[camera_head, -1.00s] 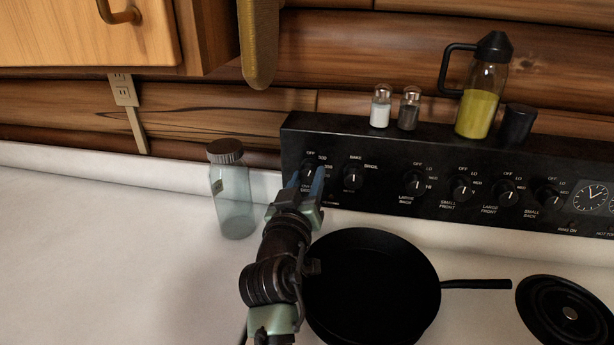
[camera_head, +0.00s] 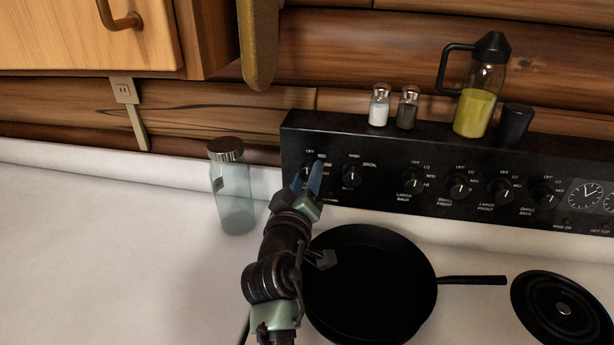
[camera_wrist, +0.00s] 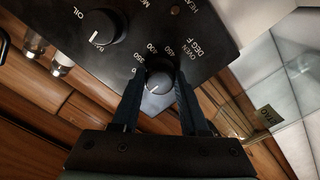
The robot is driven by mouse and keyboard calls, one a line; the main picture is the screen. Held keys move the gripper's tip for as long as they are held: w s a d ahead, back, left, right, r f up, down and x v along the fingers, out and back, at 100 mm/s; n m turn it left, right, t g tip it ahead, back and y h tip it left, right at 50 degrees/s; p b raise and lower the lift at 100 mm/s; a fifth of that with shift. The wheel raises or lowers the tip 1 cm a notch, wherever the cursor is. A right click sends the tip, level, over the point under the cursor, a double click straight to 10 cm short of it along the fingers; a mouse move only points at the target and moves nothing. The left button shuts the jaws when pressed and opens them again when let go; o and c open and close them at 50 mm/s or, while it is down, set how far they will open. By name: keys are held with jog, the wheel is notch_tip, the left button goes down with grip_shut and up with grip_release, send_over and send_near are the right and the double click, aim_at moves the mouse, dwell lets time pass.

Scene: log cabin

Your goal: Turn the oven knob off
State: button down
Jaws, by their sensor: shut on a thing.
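The oven knob (camera_wrist: 159,82) is a dark round dial with a white pointer line, marked "OVEN DEG F" with temperature numbers around it. In the head view it sits at the far left of the black control panel (camera_head: 385,195), mostly hidden by my gripper. My gripper (camera_head: 308,178) reaches up to it with two blue fingers. In the wrist view, the fingers of my gripper (camera_wrist: 158,95) stand on either side of the knob, shut on it. The exact angle of the pointer against the OFF mark is hard to read.
A second knob (camera_head: 352,176) is just right of the oven knob. A glass jar (camera_head: 233,195) stands left of the arm. A black pan (camera_head: 365,285) lies below. Salt and pepper shakers (camera_head: 379,106) and an oil bottle (camera_head: 476,105) stand on the panel.

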jog(key=shift+c, duration=2.1)
grip_release()
jog(key=shift+s, duration=0.1)
jog(key=s+a+b, duration=0.1)
jog(key=s+a, duration=0.1)
jog(key=s, duration=1)
jog(key=shift+s+a, duration=0.25)
jog(key=shift+s, duration=0.05)
notch_tip(320, 180, up, 22)
jog(key=s+d+m+t+p, duration=0.2)
jog(key=m+t+p, duration=0.2)
jog(key=s+r+t+y+p, duration=0.1)
jog(key=s+r+t, duration=0.1)
jog(key=s+r, duration=0.2)
jog(key=s+r+m+t+y, duration=0.1)
jog(key=s+r, duration=0.3)
jog(key=r, duration=0.6)
jog(key=s+r+m+t+y+p, duration=0.1)
jog(key=s+r+t, duration=0.1)
jog(key=s+r, duration=0.2)
notch_tip(320, 180, up, 3)
jog(key=shift+d+r+t+p, duration=0.2)
jog(key=shift+d+t+p, duration=0.05)
jog(key=shift+t+p, duration=0.15)
